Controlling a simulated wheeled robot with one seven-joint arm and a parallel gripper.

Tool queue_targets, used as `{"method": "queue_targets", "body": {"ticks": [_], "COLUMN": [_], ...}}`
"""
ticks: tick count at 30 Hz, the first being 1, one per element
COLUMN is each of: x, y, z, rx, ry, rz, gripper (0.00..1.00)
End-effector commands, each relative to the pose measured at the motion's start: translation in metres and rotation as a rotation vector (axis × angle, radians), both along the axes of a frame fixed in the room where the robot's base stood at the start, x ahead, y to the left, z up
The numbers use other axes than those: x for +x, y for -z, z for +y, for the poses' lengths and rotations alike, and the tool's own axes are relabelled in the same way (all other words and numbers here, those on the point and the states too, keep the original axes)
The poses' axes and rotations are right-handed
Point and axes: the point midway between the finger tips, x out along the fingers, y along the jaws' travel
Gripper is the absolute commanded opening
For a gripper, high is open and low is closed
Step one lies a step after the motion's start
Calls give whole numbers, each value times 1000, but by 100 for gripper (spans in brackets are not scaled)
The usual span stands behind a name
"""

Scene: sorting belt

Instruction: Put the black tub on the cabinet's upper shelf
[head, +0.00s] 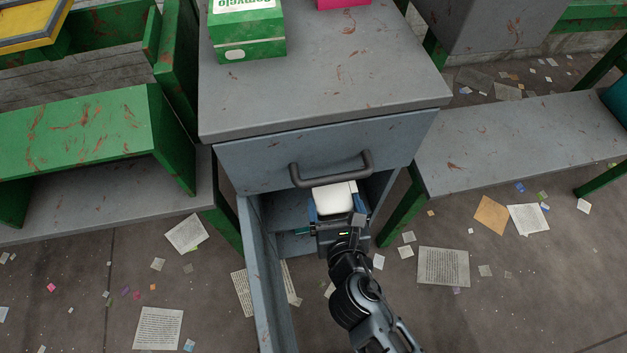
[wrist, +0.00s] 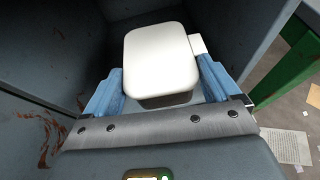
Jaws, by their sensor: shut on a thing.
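The black tub shows a white lid (head: 335,197) from above. In the wrist view its dark side (wrist: 165,101) shows under the white lid (wrist: 160,55). My gripper (wrist: 163,85) has its blue fingers on either side of the tub and is shut on it. The gripper (head: 335,208) reaches into the open front of the grey cabinet (head: 320,95), below its drawer. The upper shelf (head: 280,212) shows in part inside, left of the gripper. The tub's underside is hidden, so I cannot tell whether it touches the shelf.
The cabinet door (head: 264,275) hangs open on the left. The shut drawer's handle (head: 331,170) juts out just above the tub. A green box (head: 247,35) and a pink thing (head: 343,3) stand on the cabinet top. Benches flank the cabinet; papers litter the floor.

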Motion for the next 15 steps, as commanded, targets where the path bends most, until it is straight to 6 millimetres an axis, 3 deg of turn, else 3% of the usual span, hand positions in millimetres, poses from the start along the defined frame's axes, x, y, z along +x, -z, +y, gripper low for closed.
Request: {"method": "queue_targets", "body": {"ticks": [1,9,15], "x": [12,56,71], "y": [11,43,51], "z": [7,34,43], "rx": [1,1,0], "ry": [0,-1,-1], "rz": [-2,-1,0], "gripper": [62,62,62]}}
